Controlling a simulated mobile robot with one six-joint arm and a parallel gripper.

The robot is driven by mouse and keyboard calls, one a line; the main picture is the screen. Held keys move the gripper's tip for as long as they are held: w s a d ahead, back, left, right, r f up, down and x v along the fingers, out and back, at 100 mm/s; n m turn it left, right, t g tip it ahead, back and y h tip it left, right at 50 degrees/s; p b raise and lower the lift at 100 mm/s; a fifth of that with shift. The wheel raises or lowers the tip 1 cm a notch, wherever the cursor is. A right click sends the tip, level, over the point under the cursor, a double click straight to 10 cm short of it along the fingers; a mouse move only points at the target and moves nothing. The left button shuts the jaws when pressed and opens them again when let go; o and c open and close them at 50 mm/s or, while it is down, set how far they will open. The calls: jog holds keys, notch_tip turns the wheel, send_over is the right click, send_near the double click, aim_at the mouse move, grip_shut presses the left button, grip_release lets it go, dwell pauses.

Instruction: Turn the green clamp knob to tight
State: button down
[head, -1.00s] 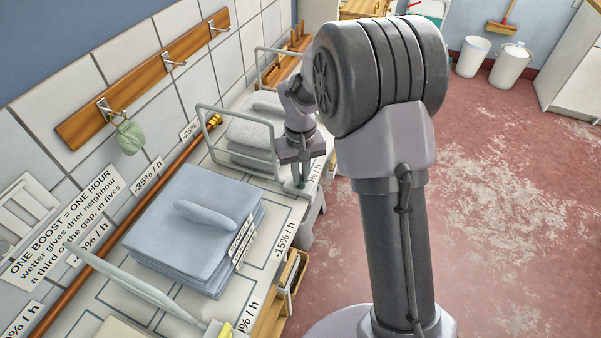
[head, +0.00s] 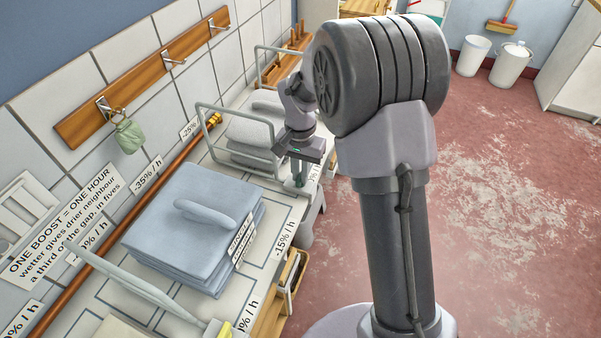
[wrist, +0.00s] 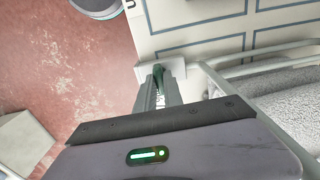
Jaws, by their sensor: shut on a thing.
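The green clamp knob (wrist: 158,75) shows in the wrist view between the fingertips of my gripper (wrist: 158,88), close to a pale plate at the table's edge. My gripper is shut on the knob. In the head view my gripper (head: 299,176) points down at the table edge beside the wire rack, and a bit of the green knob (head: 300,183) shows at its tips. The fingers hide most of the knob, and any tight mark cannot be made out.
A wire rack (head: 205,125) with folded grey cloth stands close beside my gripper. A stack of blue cloth (head: 165,235) lies nearer on the table. The red floor (head: 480,220) to the right is open.

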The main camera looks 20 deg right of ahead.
aim_at(300, 176)
dwell(0.5)
jog(key=c, duration=1.5)
grip_release()
jog(key=shift+o, duration=0.2)
notch_tip(300, 176, up, 17)
jog(key=p, duration=0.6)
jog(key=shift+r, duration=0.2)
jog(key=s+a+r+n+t+y+b, duration=0.1)
jog(key=s+r+t+b, duration=0.15)
jog(key=s, duration=0.55)
jog(key=s+a+r+n+t+b, duration=0.15)
jog(key=s+r, duration=0.25)
jog(key=s, duration=0.4)
jog(key=s+a+f+t+y+b, duration=0.1)
jog(key=s+f+b, duration=0.1)
jog(key=s, duration=0.7)
jog(key=shift+a+f+t, duration=0.2)
jog(key=shift+f+t, duration=0.2)
jog(key=shift+f, duration=0.45)
